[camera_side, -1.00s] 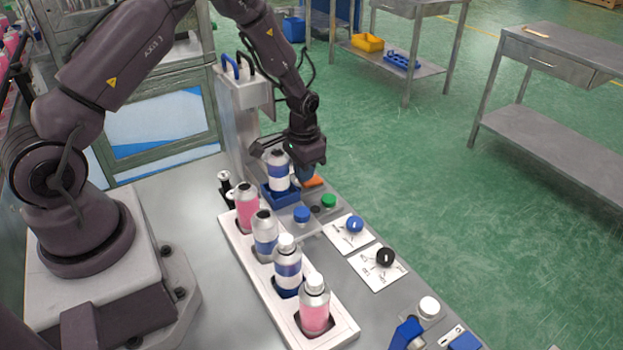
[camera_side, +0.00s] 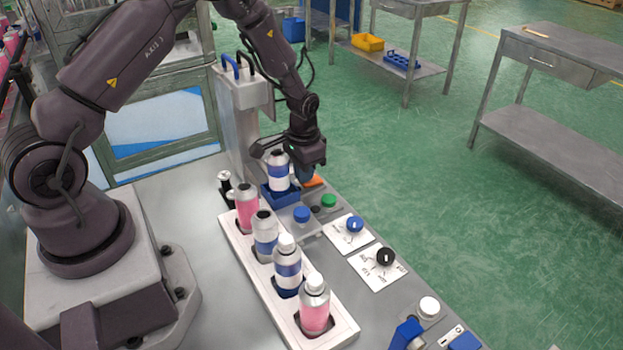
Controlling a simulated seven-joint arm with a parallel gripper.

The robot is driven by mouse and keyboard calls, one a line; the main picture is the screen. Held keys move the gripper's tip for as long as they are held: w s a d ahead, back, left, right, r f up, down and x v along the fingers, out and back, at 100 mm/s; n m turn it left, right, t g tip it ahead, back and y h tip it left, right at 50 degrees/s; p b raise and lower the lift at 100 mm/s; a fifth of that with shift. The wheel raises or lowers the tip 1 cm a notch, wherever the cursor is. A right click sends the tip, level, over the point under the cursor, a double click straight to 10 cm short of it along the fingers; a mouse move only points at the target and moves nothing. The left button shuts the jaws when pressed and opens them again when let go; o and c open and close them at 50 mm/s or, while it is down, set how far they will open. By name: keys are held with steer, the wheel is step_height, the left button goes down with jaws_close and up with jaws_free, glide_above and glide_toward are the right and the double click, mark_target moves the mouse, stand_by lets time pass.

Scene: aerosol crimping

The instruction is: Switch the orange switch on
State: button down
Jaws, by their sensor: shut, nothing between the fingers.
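The orange switch (camera_side: 314,181) shows as a small orange patch on the panel beside the crimping station, just below my gripper. Most of it is hidden, and I cannot tell which way it is set. My gripper (camera_side: 305,174) points down close over the switch. Its fingers are shut and empty, and largely hidden behind the can and the gripper body. I cannot tell whether the fingertips touch the switch.
A blue-and-white can (camera_side: 278,171) stands in a blue holder left of my gripper. Blue (camera_side: 302,214) and green (camera_side: 328,200) buttons and blue (camera_side: 355,224) and black (camera_side: 385,257) knobs lie nearer the camera. A white rack (camera_side: 345,332) holds several cans.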

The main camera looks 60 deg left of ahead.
steer(key=shift+f, duration=0.45)
stand_by(0.3)
step_height(320, 180, up, 11)
steer(key=shift+f, duration=0.2)
stand_by(1.0)
